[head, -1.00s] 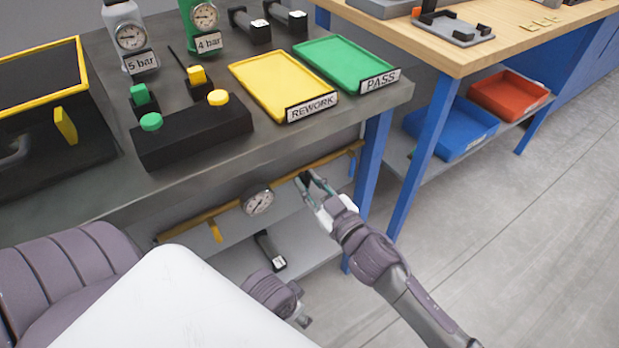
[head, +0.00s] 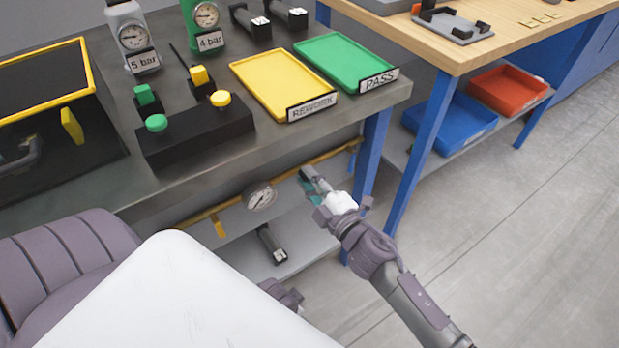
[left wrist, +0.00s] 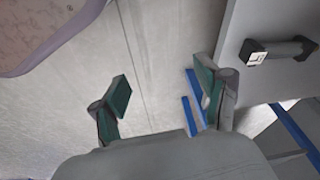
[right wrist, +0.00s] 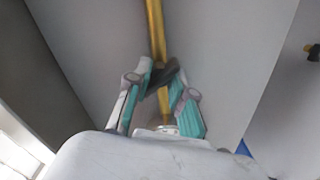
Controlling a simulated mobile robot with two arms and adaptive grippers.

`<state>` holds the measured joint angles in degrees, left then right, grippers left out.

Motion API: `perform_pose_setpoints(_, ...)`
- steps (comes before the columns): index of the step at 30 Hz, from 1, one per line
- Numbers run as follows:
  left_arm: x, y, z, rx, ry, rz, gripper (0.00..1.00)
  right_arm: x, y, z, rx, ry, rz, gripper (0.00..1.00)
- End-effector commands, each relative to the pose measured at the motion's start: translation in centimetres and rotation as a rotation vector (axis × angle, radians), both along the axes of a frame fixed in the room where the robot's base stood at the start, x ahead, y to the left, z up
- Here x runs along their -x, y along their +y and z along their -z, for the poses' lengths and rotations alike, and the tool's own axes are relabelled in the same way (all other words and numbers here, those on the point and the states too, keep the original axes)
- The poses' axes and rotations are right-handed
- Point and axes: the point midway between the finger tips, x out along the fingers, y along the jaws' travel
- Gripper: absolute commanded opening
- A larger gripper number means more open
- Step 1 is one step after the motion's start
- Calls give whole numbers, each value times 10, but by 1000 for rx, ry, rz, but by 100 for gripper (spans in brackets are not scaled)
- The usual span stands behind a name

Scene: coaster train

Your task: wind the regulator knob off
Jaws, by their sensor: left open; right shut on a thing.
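The regulator knob (right wrist: 163,74) is a dark piece on the yellow pipe (right wrist: 155,30) under the bench. My right gripper (right wrist: 162,90) is shut on it, one finger on each side. In the head view the right gripper (head: 309,183) is at the pipe, right of the round gauge (head: 260,197), and its fingers mostly hide the knob. My left gripper (left wrist: 165,92) is open and empty in the left wrist view, over the floor beside the lower shelf; the head view shows only part of its arm at the bottom.
The bench's blue leg (head: 372,150) stands just right of my right gripper. On the bench top are a yellow REWORK tray (head: 275,82), a green PASS tray (head: 340,60) and a black button box (head: 190,135).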

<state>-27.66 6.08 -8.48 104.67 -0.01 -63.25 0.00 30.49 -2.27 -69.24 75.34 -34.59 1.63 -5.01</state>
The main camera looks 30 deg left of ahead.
Motion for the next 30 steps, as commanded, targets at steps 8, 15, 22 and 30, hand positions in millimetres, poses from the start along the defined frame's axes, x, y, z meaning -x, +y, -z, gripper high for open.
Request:
perform_pose_setpoints(8,0,0,1,0,1,0,75,0,0,2,102,-240,-1,0)
perform_pose_setpoints(15,-1,-1,-1,0,-1,0,75,0,0,2,188,-448,-1,0)
perform_pose_setpoints(22,-5,-1,-10,2,-11,0,75,0,0,3,260,-621,-1,0)
perform_pose_setpoints(30,-6,-1,-15,3,-14,-2,75,0,0,3,316,-756,-2,0)
